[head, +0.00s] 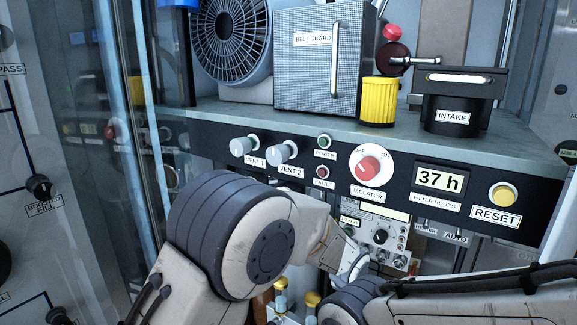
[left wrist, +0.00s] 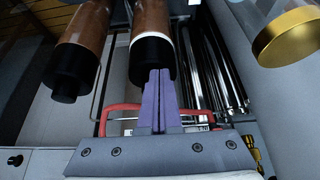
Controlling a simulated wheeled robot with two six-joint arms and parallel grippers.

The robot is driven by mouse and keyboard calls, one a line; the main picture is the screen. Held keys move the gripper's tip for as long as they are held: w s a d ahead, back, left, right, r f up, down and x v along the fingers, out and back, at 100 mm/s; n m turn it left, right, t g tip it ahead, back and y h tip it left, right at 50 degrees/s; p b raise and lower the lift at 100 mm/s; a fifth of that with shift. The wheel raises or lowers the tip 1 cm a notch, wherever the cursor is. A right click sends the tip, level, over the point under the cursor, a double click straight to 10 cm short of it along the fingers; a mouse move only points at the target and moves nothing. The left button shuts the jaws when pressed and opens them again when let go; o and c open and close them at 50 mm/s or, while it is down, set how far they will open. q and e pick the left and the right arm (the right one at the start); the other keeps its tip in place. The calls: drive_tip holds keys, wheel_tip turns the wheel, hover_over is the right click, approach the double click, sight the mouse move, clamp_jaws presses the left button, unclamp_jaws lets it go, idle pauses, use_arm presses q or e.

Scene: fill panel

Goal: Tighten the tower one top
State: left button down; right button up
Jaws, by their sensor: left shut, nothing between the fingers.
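Two gold round tops (head: 312,298) on pale upright cylinders show low in the head view, partly hidden by my arms. I cannot tell which is tower one. My left gripper (left wrist: 160,74) is shut and empty, its purple fingers together. The fingertips overlap in the picture with the black end of a brown cylinder (left wrist: 151,57); I cannot tell whether they touch. In the head view my arm hides this gripper. My right gripper is not in view.
A second brown cylinder (left wrist: 75,60) with a black end is to the left. A red handle (left wrist: 122,108) lies behind my fingers. A control panel with a red isolator knob (head: 369,168) and yellow reset button (head: 502,195) stands behind my arms, under a shelf (head: 300,118).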

use_arm(q)
wheel_tip(320, 180, up, 6)
drive_tip(key=p, duration=0.4)
